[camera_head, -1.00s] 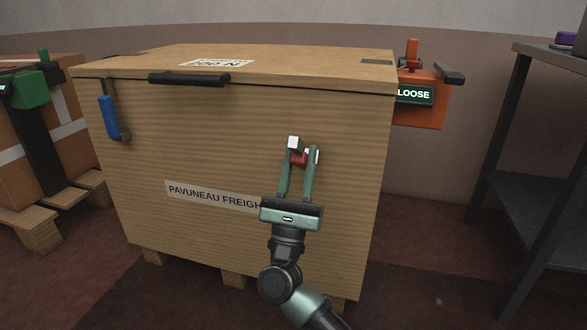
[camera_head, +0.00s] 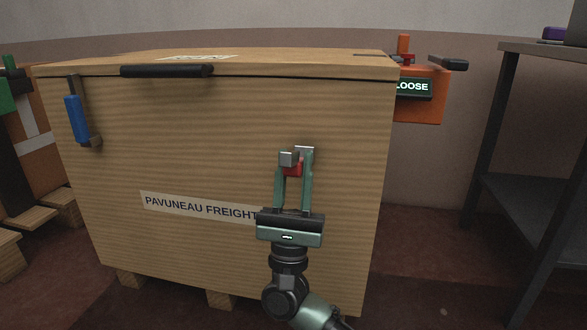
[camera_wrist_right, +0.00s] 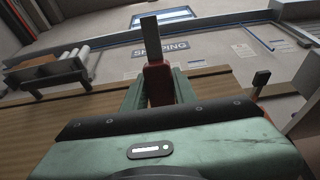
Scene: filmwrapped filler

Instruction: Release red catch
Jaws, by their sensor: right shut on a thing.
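My right gripper (camera_head: 293,165) is in front of the right part of the wooden crate's front face (camera_head: 220,150). Its fingers are shut on the red catch (camera_head: 293,169), and only a small red part shows between them. In the right wrist view the red catch (camera_wrist_right: 158,83) stands between the green fingers, with a grey metal strip rising from it. Whether the catch touches the crate cannot be told. A blue catch (camera_head: 75,118) hangs at the crate's upper left front. My left gripper is not in view.
The crate has a flat lid with a black handle (camera_head: 167,71) at its front edge. An orange device (camera_head: 420,108) with a sign reading LOOSE is behind the crate's right side. A dark metal shelf (camera_head: 530,200) stands at the right, with bare floor between it and the crate.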

